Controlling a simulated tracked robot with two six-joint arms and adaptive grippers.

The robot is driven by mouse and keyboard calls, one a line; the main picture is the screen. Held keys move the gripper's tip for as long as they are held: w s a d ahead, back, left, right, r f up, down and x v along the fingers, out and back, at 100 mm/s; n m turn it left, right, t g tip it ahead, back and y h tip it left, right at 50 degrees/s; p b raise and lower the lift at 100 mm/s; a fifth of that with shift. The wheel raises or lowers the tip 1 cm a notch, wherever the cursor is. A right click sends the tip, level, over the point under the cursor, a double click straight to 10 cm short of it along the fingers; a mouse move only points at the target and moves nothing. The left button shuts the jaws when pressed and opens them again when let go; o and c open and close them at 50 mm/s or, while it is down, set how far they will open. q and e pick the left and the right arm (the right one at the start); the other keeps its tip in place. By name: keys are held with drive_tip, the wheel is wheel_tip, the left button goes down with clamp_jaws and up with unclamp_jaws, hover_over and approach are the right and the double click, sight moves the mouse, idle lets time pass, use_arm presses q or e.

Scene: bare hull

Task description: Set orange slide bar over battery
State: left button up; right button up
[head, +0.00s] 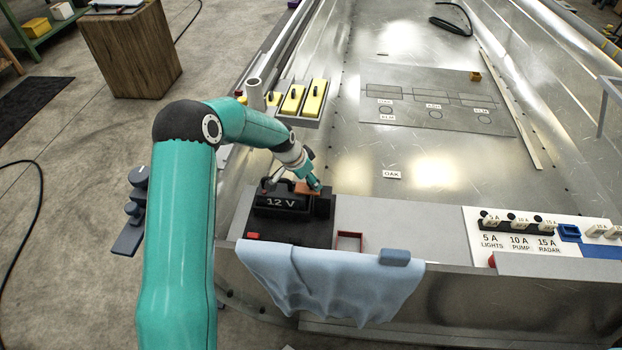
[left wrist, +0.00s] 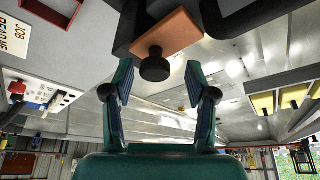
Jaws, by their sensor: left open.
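The black battery (head: 281,204) marked 12 V sits in a dark tray on the grey bench at the hull's near end. The orange slide bar (head: 301,187) shows at the battery's back right, partly hidden by my gripper. In the left wrist view the orange slide bar (left wrist: 168,32) has a round black knob (left wrist: 154,68) on its end. My left gripper (head: 312,182) is over the bar's end. Its open fingers (left wrist: 158,80) stand on both sides of the knob, with gaps visible. Whether the bar lies across the battery is hard to tell. My right gripper is not in view.
A blue cloth (head: 330,280) hangs over the bench's front edge. A small red frame (head: 349,241) lies right of the battery. A white fuse panel (head: 530,228) is farther right. Yellow blocks (head: 313,98) stand on a side shelf behind. The bench's middle is clear.

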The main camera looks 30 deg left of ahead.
use_arm(q)
drive_tip(key=v, duration=1.2)
drive_tip(key=shift+f, duration=0.1)
